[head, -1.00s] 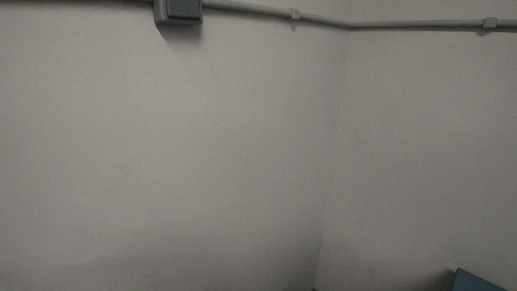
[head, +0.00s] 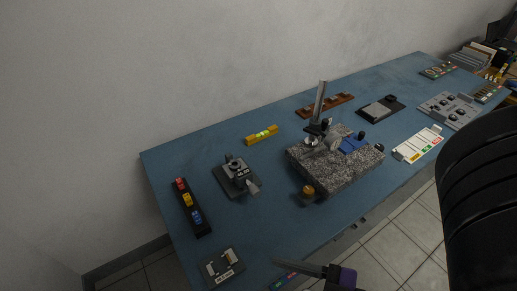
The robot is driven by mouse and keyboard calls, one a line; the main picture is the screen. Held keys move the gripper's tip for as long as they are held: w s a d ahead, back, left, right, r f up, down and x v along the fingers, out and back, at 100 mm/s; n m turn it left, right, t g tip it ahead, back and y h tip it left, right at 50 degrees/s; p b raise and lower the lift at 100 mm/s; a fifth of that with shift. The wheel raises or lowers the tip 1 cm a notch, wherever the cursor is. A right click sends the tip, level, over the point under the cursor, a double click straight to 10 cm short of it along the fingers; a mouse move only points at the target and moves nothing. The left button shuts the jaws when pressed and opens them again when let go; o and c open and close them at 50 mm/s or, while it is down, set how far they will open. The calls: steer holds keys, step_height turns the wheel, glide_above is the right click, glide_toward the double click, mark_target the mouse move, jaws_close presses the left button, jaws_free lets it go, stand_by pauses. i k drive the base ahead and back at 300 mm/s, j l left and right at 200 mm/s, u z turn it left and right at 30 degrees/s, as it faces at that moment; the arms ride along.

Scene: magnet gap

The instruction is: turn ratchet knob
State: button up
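I cannot make out for sure which part is the ratchet knob. A speckled granite block (head: 330,175) stands mid-table with an upright grey post (head: 320,101), a round dial (head: 311,142) and a blue part (head: 352,145) on it. A brass-coloured knob (head: 307,190) sits at its front left corner. A small dark fixture (head: 236,176) with a grey block stands to the left.
The blue table (head: 175,155) also holds a yellow level (head: 261,134), a black rack of coloured pieces (head: 191,207), a small grey plate (head: 222,267), a white card (head: 418,144) and a grey control box (head: 450,110). A large black ribbed shape (head: 490,200) blocks the right side.

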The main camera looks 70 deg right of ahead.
mark_target(254, 191)
steer(key=z, duration=0.8)
steer(key=k+l+u, duration=0.15)
steer(key=k+u, duration=0.6)
